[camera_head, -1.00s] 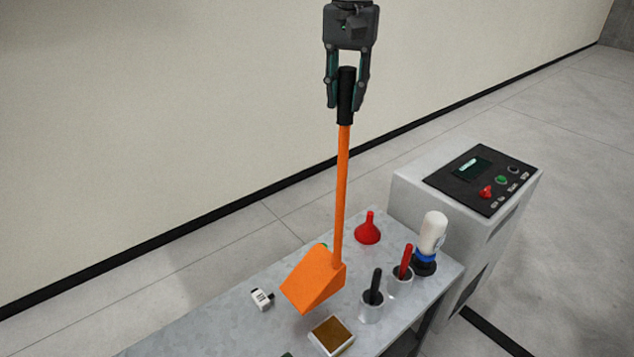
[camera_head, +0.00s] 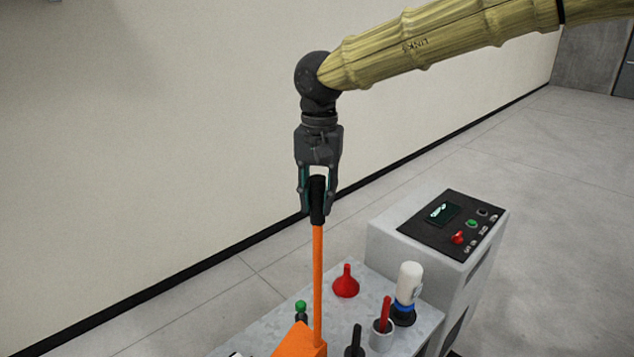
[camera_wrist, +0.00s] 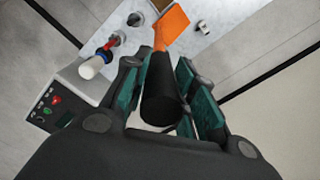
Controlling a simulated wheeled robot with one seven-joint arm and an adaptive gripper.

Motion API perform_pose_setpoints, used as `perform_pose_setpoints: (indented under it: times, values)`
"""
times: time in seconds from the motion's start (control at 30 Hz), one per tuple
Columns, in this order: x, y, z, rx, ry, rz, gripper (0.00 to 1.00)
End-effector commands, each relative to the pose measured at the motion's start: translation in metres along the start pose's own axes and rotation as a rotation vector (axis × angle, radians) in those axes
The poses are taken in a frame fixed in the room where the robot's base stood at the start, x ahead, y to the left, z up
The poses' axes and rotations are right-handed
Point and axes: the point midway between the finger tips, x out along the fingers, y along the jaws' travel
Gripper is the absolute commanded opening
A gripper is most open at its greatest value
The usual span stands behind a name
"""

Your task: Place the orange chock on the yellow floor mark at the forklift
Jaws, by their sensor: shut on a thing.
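The orange chock (camera_head: 300,342) hangs at the low end of a long orange rod with a black grip (camera_head: 317,200). My gripper (camera_head: 318,208) is shut on the black grip, with the rod close to upright below it. The chock is in front of the metal table top in the head view, and its lower part is cut off by the frame edge. In the wrist view the chock (camera_wrist: 171,25) shows beyond the black grip, over the table. I cannot tell how high it is above the table. No yellow floor mark or forklift is in view.
The metal table (camera_head: 262,327) carries a red funnel (camera_head: 345,284), a white bottle (camera_head: 409,284), a cup with a red handle (camera_head: 383,336) and a green-topped item (camera_head: 300,309). A grey control cabinet (camera_head: 440,245) stands right of it. A pale wall is behind; open floor lies right.

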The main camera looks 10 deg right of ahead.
Motion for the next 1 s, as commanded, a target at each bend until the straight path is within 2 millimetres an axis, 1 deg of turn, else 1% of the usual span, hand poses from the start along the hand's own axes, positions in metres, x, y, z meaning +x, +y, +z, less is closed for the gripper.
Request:
perform_pose_setpoints:
  times: [0.23,0.63,0.67,0.73,0.77,0.93,1.0]
  values:
    - [0.014,-0.001,-0.001,-0.001,0.004,-0.004,0.00]
    - [0.016,-0.001,-0.001,0.000,0.003,-0.004,0.00]
    - [0.019,0.000,0.000,0.000,0.000,-0.001,0.30]
    - [0.019,0.000,0.000,0.000,0.000,-0.001,0.43]
    - [0.019,0.000,0.000,0.000,0.000,-0.001,0.46]
    - [0.018,0.000,0.000,0.000,0.002,-0.001,0.48]
    - [0.013,-0.001,-0.001,0.000,0.002,-0.004,0.48]
